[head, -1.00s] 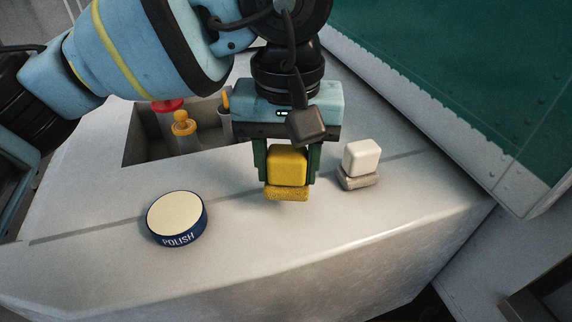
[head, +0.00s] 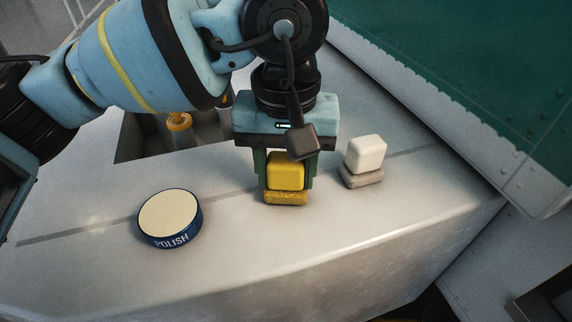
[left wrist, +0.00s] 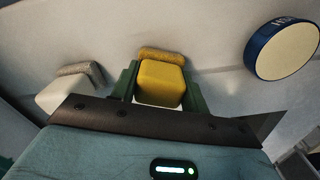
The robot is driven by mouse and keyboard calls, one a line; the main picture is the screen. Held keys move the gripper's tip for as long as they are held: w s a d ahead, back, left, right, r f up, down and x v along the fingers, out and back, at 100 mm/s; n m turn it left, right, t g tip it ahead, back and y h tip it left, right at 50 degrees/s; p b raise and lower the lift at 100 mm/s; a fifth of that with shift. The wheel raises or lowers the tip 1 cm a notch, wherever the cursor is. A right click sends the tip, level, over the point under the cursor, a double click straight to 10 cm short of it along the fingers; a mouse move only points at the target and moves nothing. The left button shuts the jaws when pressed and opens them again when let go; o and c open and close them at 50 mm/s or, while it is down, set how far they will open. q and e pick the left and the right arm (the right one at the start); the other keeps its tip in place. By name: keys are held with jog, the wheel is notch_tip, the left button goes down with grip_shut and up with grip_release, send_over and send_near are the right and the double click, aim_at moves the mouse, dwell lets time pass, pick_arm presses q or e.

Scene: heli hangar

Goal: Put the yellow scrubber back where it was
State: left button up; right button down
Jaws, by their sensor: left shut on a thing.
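The yellow scrubber (head: 286,172) has a smooth yellow block on top and a rough, darker yellow pad below. It stands upright on the grey worktop, or just above it; I cannot tell whether the pad touches. My left gripper (head: 286,180) points down from above, with its green fingers shut on both sides of the yellow block. In the left wrist view the scrubber (left wrist: 160,82) sits between the fingers. A white scrubber (head: 365,155) with a grey pad stands to the right, apart from the gripper. My right gripper is not in view.
A round blue polish tin (head: 170,219) with a cream top lies on the worktop (head: 330,245) to the left. A sunken bin (head: 140,142) holding orange-topped items lies behind it. A green riveted panel (head: 470,80) borders the right. The worktop's front is clear.

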aim_at(286, 158)
pick_arm(q)
jog(key=shift+f, duration=0.2)
jog(key=o, duration=1)
jog(key=shift+c, duration=0.2)
notch_tip(286, 158, up, 12)
jog(key=shift+r, duration=0.25)
